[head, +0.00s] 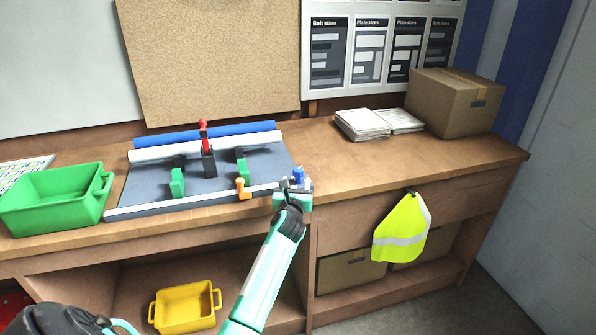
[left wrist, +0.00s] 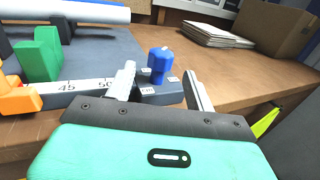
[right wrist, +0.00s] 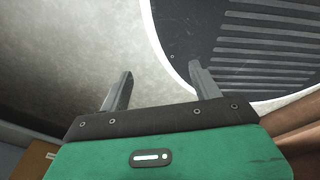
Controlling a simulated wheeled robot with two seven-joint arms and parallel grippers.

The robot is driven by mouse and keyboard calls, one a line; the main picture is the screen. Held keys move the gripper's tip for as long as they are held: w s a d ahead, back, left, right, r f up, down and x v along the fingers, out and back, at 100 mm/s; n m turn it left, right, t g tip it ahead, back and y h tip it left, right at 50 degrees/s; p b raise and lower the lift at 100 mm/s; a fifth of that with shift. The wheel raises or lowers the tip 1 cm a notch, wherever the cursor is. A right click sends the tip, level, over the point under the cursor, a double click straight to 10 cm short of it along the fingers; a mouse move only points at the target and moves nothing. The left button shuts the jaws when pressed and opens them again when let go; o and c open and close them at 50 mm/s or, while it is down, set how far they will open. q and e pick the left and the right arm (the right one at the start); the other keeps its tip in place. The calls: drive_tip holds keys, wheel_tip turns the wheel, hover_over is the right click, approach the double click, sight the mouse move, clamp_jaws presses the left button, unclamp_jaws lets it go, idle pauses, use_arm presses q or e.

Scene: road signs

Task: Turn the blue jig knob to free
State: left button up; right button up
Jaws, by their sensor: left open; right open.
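The blue jig knob (head: 298,175) stands upright at the right end of the jig's front rail (head: 200,202). In the left wrist view the knob (left wrist: 158,65) sits on a grey block, with small labels beside it too blurred to read. My left gripper (head: 292,192) is open at the front of the knob. Its two fingers (left wrist: 160,80) appear on either side of the knob, apart from it; whether the knob is fully between the tips I cannot tell. My right gripper (right wrist: 157,85) is open and empty, away from the jig, above a pale floor.
An orange clamp (head: 243,189) sits left of the knob on the rail; green blocks (head: 177,183) and a red-handled toggle (head: 204,135) stand behind. A green bin (head: 60,200) is at left. Bench right of the knob is clear up to papers (head: 365,125) and a cardboard box (head: 455,103).

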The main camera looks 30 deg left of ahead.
sight(298, 175)
use_arm(q)
drive_tip(key=x, duration=0.7)
drive_tip(key=shift+d, duration=0.1)
drive_tip(key=c, duration=0.9)
